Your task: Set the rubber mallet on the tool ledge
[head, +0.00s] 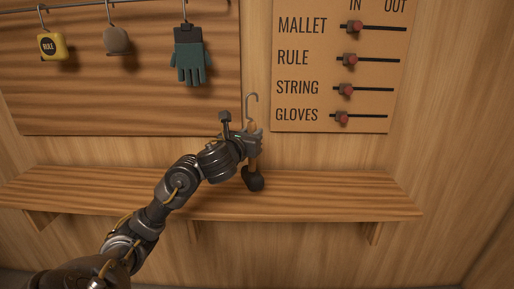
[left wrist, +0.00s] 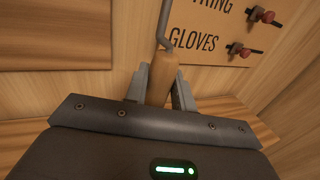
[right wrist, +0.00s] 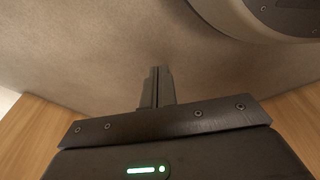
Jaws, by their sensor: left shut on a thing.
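The rubber mallet hangs head down, with a black head (head: 253,180), a wooden handle and a metal hook (head: 251,108) on top. My left gripper (head: 254,142) is shut on its handle; the handle also shows between the fingers in the left wrist view (left wrist: 163,82). The tool ledge (head: 340,200) is a long wooden shelf on the wall. The mallet head is over the ledge's middle in the head view; I cannot tell whether it touches. My right gripper (right wrist: 157,90) is shut and empty in its wrist view, and out of the head view.
A tape measure (head: 51,46), a round grey-brown item (head: 116,40) and a green glove (head: 189,62) hang from a rail above the ledge. A board (head: 300,95) with labelled sliders is at upper right; its red knobs sit toward the left. The ledge is bare on both sides.

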